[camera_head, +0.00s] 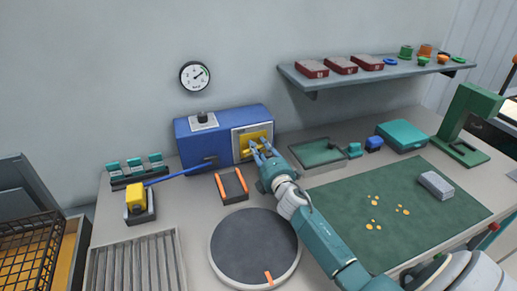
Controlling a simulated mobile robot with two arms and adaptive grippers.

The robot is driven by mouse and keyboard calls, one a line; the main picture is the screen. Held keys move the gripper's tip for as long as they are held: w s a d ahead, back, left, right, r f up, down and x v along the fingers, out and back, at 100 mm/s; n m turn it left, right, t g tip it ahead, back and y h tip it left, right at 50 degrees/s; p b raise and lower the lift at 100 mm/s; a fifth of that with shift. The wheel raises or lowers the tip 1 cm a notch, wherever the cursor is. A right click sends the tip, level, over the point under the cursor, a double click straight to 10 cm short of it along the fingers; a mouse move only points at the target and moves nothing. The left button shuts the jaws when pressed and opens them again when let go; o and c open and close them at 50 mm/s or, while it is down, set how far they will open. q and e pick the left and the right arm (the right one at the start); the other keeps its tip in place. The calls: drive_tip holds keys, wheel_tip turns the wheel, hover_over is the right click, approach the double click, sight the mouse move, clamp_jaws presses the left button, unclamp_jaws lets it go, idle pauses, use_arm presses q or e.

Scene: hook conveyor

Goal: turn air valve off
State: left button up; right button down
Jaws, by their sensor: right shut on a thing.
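A blue box (222,121) stands at the back of the workbench, against the wall. Its front has a pale panel with a yellow handle (246,150), which I take as the air valve. My right gripper (259,148) is at the panel, shut on the yellow handle. Its fingers partly cover the handle, so the handle's exact angle is hard to tell. My left gripper is out of view.
A blue hose (180,173) runs from the box to a yellow tool (136,198). An orange-sided holder (231,186) and a round turntable (254,249) stand in front. A shelf (392,76) with red boxes juts out at upper right. The green mat (400,235) has free room.

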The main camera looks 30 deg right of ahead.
drive_tip(key=shift+f+m, duration=0.1)
drive_tip(key=shift+m, duration=0.7)
drive_tip(key=c, duration=1.4)
unclamp_jaws()
drive_tip(key=shift+s, duration=0.1)
drive_tip(key=v, duration=1.1)
drive_tip(key=shift+s, duration=0.3)
drive_tip(key=shift+s+f, duration=0.1)
